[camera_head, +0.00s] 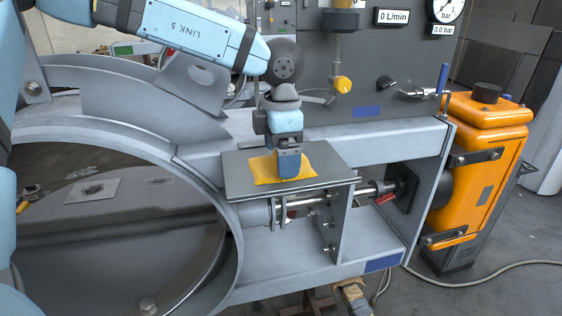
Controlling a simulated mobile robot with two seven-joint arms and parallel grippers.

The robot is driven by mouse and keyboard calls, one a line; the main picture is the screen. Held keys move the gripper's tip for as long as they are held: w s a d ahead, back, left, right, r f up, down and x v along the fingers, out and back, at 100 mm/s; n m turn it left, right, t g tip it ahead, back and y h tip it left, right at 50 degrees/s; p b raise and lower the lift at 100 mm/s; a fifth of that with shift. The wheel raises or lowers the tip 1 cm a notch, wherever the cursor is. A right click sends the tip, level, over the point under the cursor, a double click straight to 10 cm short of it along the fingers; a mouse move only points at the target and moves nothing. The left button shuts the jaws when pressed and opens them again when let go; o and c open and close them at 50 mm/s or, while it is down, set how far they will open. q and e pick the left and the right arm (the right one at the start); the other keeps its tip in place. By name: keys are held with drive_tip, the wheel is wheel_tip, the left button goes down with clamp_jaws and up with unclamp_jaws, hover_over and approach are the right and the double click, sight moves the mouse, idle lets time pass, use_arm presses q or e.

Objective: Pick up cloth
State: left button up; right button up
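A yellow cloth (262,171) lies on a flat grey plate (237,185) at the middle of the view. My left gripper (289,174) points straight down over the cloth, with its fingertips at or very near the cloth's surface. The fingers hide part of the cloth's middle. I cannot tell whether the fingers are apart or closed on a fold of it. The cloth looks spread out and rests on the plate. My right gripper is not in view.
A large round grey metal ring (222,200) fills the left. An orange actuator (484,165) stands at the right. A grey panel with gauges, a yellow knob (342,84) and a blue-handled valve (443,78) rises behind the plate. A shaft runs beside the plate's bracket.

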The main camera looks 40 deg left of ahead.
use_arm(q)
drive_tip(key=c, duration=0.9)
drive_tip(key=shift+r, duration=0.15)
wheel_tip(320, 180, up, 20)
drive_tip(key=b, duration=0.3)
drive_tip(key=shift+o, duration=0.5)
drive_tip(key=shift+s+f, duration=0.1)
drive_tip(key=shift+f, duration=0.1)
